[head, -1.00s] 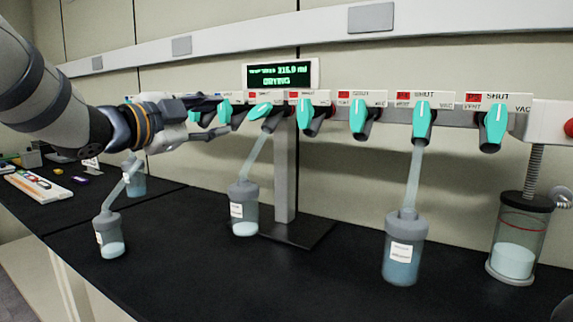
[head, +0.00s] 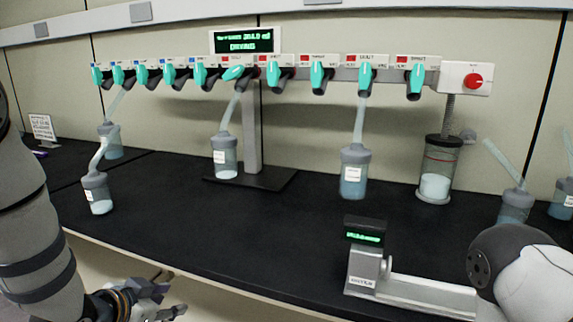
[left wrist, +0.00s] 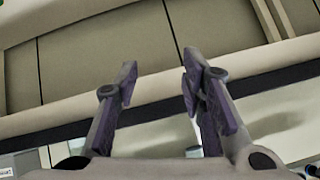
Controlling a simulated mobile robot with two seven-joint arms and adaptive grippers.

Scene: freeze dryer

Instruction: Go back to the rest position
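My left gripper (head: 172,293) is low in the head view, in front of the black bench's front edge and apart from the flasks. In the left wrist view its two fingers (left wrist: 158,75) are spread, with nothing between them. A grey and white rounded arm part of mine shows at the lower right of the head view, but my right gripper is out of view. The manifold (head: 340,74) with several teal valve handles runs along the wall. A flask (head: 224,155) and another flask (head: 353,172) hang under it on slanted tubes.
A capped flask (head: 97,193) stands on the left of the black bench (head: 270,215). A glass trap cylinder (head: 437,170) stands on the right. A small device with a green display (head: 365,238) is near the front edge. The middle of the bench is clear.

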